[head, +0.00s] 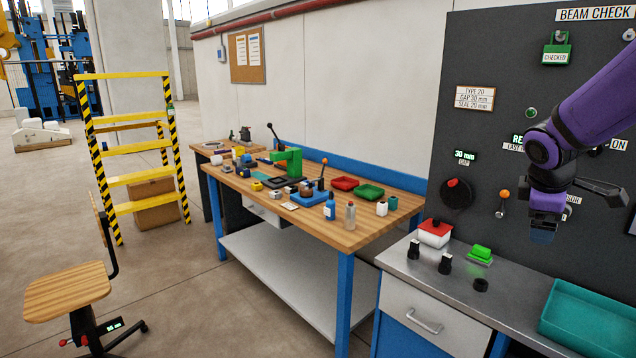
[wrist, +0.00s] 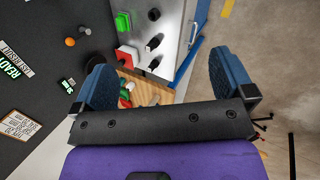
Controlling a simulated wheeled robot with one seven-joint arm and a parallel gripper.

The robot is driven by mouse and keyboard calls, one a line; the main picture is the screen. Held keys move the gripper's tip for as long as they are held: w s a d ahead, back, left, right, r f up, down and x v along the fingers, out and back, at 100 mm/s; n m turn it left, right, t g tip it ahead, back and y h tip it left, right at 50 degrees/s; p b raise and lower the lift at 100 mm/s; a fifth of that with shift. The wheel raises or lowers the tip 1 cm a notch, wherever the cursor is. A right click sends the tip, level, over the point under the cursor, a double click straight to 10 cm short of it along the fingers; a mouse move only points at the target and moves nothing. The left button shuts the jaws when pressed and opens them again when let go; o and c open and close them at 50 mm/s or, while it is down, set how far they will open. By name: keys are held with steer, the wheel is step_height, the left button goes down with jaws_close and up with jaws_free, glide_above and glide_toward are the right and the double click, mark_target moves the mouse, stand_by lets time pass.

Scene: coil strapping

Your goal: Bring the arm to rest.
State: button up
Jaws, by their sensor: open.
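My purple arm reaches in from the right in the head view. My gripper (head: 543,236) hangs pointing down in front of the dark panel, above the metal counter. In the wrist view my gripper (wrist: 168,82) shows two blue fingers set wide apart with nothing between them. It is open and empty, clear of the counter and the panel's controls as far as I can tell.
The metal counter (head: 412,272) holds a red-topped white box (head: 435,233), a green button (head: 481,252), black knobs and a teal tray (head: 588,318). The dark panel (head: 480,140) stands close behind. A wooden workbench (head: 345,236) with many small items is left.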

steer(key=s+a+r+m+t+y, duration=0.1)
steer(key=s+a+r+m+y, duration=0.1)
steer(key=s+a+m, duration=0.3)
steer(key=s+a+r+m+y, duration=0.2)
steer(key=s+a+r+m, duration=0.3)
steer(key=s+a, duration=0.7)
steer(key=s, duration=0.4)
steer(key=shift+s+t+y, duration=0.2)
steer(key=shift+t+y, duration=0.1)
steer(key=shift+t, duration=0.1)
